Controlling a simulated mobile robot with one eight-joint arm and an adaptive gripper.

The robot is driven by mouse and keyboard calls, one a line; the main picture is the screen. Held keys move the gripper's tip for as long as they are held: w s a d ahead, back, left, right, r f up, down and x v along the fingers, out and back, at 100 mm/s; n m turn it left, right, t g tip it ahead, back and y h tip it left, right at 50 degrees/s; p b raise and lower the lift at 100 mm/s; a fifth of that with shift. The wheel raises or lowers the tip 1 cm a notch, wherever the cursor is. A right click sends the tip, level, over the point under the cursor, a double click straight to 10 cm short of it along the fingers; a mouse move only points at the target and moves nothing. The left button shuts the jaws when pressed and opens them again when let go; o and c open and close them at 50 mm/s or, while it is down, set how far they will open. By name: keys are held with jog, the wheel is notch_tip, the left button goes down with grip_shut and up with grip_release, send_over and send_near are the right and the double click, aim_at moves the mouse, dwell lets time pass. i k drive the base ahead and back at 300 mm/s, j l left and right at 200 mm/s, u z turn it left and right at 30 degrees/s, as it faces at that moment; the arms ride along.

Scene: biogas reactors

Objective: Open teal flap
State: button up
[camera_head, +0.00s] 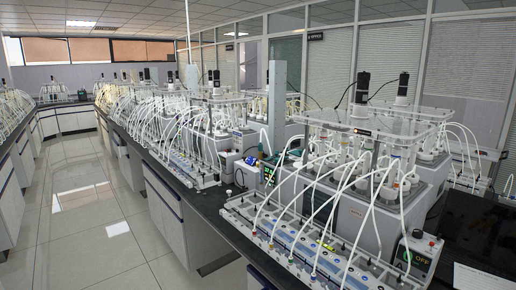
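I cannot make out a teal flap for certain. A small teal-blue patch (285,154) shows beside the grey column in the middle of the bench, but it is too small to tell whether it is a flap. The nearest white reactor unit (350,222) stands on the right, with white tubes looping to a long front rack (300,250). The rack carries a row of pale blue modules with small coloured marks; the tubes hide parts of it. My gripper is not seen.
The dark bench top (215,205) holds more tubed reactor units (205,125) further back. A control box (418,255) with a green display stands at the right front. A dark panel (482,230) fills the right edge. The tiled aisle (85,220) on the left is clear.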

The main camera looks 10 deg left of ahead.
aim_at(298, 153)
jog(key=i+j, duration=0.15)
jog(key=i+j+u, duration=0.1)
jog(key=j, duration=0.25)
jog(key=i+j, duration=0.2)
jog(key=j, duration=0.2)
jog(key=i+j, duration=0.15)
jog(key=j, duration=0.25)
jog(key=i+j, duration=0.2)
jog(key=j, duration=0.15)
jog(key=i+j, duration=0.15)
jog(key=j, duration=0.25)
jog(key=i+j, duration=0.6)
jog(key=i, duration=0.2)
jog(key=i+j+z, duration=0.15)
jog(key=i+j, duration=0.5)
jog(key=i, duration=0.15)
jog(key=i+l, duration=0.25)
jog(key=i, duration=0.1)
